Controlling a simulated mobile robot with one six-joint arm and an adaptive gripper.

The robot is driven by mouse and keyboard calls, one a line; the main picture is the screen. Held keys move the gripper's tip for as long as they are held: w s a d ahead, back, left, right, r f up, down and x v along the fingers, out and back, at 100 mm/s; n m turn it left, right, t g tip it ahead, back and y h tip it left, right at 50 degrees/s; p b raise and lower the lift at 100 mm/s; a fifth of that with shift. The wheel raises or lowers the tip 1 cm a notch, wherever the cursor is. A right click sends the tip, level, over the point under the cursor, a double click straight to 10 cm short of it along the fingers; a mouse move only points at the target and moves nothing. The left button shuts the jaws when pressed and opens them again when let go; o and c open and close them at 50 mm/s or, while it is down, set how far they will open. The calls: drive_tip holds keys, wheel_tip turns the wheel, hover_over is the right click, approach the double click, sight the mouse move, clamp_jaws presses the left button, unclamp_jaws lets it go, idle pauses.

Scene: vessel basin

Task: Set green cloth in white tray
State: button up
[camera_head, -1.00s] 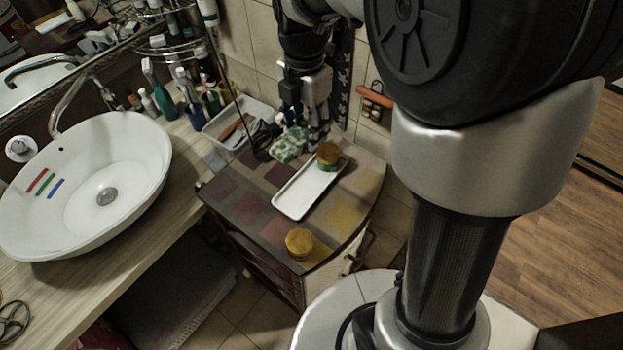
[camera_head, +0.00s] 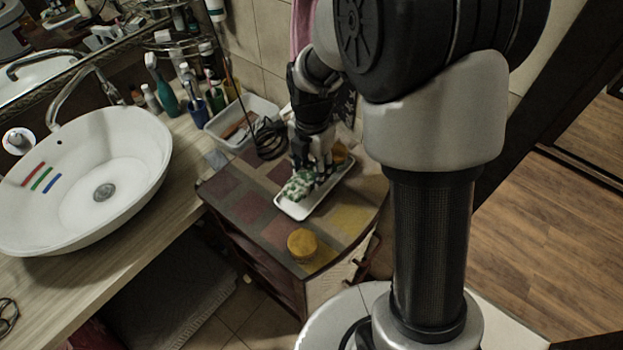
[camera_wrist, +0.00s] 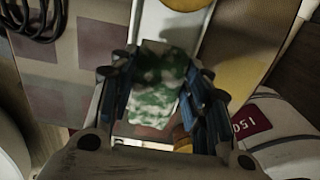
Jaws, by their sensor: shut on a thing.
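The green and white patterned cloth (camera_head: 298,186) is at my gripper (camera_head: 314,172), over the near-left part of the white tray (camera_head: 300,212). In the wrist view the cloth (camera_wrist: 158,88) lies between the two fingers of my gripper (camera_wrist: 160,100), which is shut on it. The white tray (camera_wrist: 172,22) shows behind the cloth there. I cannot tell whether the cloth touches the tray floor. The tray lies on the patchwork-topped cabinet.
Another yellow round thing (camera_head: 302,243) stands on the cabinet top (camera_head: 225,182) nearer the front. A white bin (camera_head: 238,122) with a black cable stands behind left. The white basin (camera_head: 85,180) is at left.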

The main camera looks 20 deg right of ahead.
sight(312, 179)
drive_tip(key=shift+f+b, duration=0.45)
drive_tip(key=shift+f, duration=1.4)
drive_tip(key=shift+f, duration=0.1)
drive_tip(key=o, duration=1)
drive_tip(key=shift+c, duration=0.2)
